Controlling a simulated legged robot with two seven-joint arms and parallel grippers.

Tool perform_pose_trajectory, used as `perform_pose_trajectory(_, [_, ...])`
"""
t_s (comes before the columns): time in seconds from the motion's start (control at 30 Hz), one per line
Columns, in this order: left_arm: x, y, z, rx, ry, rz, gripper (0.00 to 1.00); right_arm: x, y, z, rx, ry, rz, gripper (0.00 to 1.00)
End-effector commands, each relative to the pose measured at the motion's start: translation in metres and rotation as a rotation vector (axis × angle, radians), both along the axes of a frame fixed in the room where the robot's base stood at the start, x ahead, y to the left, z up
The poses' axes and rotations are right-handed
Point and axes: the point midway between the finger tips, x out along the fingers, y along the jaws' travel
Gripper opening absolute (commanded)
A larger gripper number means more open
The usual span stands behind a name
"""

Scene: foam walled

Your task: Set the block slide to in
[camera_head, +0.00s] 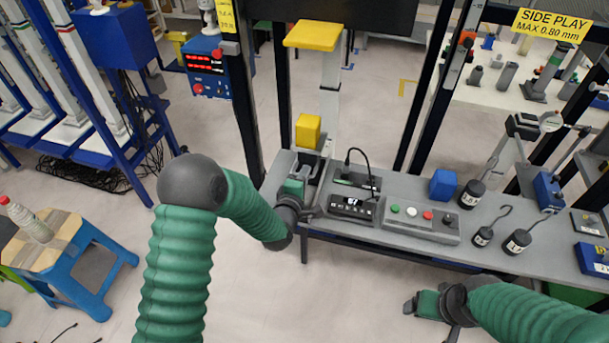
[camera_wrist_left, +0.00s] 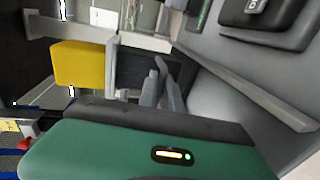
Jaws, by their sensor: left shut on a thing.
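The block slide appears to be the low grey fixture with a yellow block (camera_head: 308,130) at the table's left end. The yellow block also shows in the left wrist view (camera_wrist_left: 80,64), left of my fingers. My left gripper (camera_head: 312,212) is at the table's front left edge, below and in front of the yellow block. In the left wrist view its fingers (camera_wrist_left: 163,84) are close together, shut on a small part of the slide that they mostly hide. My right gripper (camera_head: 440,322) hangs in front of the table, away from the slide; its jaw gap is unclear.
A black box with a cable (camera_head: 352,207) and a button panel (camera_head: 420,222) stand right of my left gripper. A blue cube (camera_head: 443,185) and several hooked weights lie further right. A dark post (camera_head: 247,120) rises at the left. A blue stool (camera_head: 75,255) stands on the floor.

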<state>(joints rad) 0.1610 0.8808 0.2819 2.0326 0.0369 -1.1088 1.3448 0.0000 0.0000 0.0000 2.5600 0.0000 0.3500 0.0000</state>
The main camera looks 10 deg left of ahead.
Motion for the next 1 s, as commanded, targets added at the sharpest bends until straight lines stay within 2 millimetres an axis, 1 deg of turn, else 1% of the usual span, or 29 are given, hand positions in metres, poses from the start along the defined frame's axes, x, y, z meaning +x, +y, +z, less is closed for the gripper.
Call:
perform_pose_trajectory(0.03, [0.002,0.0,-0.005,-0.001,0.007,0.0,0.0,0.0,0.0,-0.003,0.0,0.0,0.0,0.76])
perform_pose_trajectory(0.2, [0.022,-0.001,-0.005,-0.002,0.006,0.0,0.0,0.0,0.0,-0.011,0.0,0.0,0.0,0.76])
perform_pose_trajectory(0.43, [0.023,-0.001,-0.003,0.0,0.007,-0.001,0.0,0.0,0.0,-0.009,0.0,0.0,0.0,0.76])
perform_pose_trajectory(0.47, [0.023,-0.001,-0.003,0.0,0.007,-0.001,0.1,0.0,0.0,-0.009,0.0,0.0,0.0,0.76])
perform_pose_trajectory(0.6, [0.023,-0.001,-0.003,0.0,0.005,-0.001,0.28,0.0,0.0,-0.009,0.0,0.0,0.0,0.76])
perform_pose_trajectory(0.63, [0.023,-0.001,-0.002,0.0,0.005,-0.001,0.3,0.0,0.0,-0.009,0.0,0.0,0.0,0.76])
perform_pose_trajectory(0.9, [0.022,-0.001,0.0,0.0,0.001,0.0,0.3,0.0,0.0,-0.009,0.0,0.0,0.0,0.76])
perform_pose_trajectory(1.0, [0.014,-0.001,0.001,0.0,0.003,-0.001,0.3,0.0,0.0,-0.008,0.0,0.0,0.0,0.76])
